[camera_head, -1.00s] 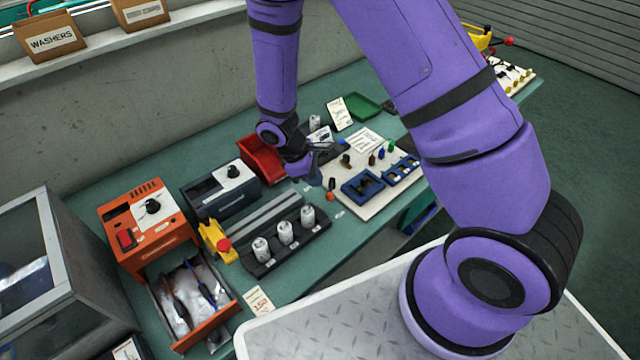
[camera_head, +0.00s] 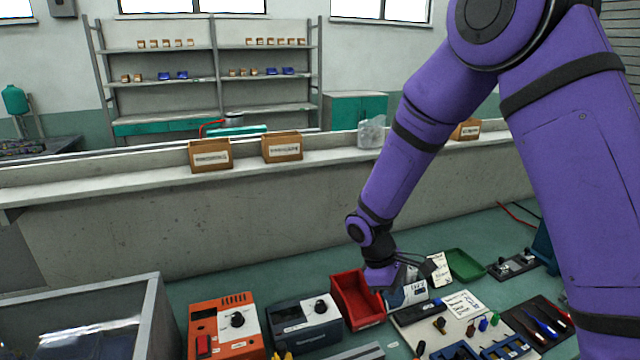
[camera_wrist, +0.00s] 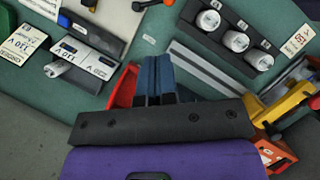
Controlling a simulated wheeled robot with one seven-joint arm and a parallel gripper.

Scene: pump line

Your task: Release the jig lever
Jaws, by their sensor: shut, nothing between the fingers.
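A yellow clamp with a red part (camera_wrist: 285,107) shows at the right edge of the wrist view, at the end of the grey rails; I take it for the jig lever. In the head view only a sliver of yellow (camera_head: 282,356) shows at the bottom edge. The black block (camera_wrist: 232,32) with three pale cylinders lies beside the rails in the wrist view. My gripper (camera_wrist: 154,76) is shut and empty, its blue fingers together over the bench, apart from the clamp. In the head view its fingertips are hard to make out beside the red bin.
A red bin (camera_head: 345,312), a dark grey unit (camera_head: 300,331) and an orange unit (camera_head: 208,335) stand along the bench. A pale board (camera_head: 408,334) with small coloured parts lies to the right. A green tray (camera_head: 464,262) and a low wall (camera_head: 300,215) are behind.

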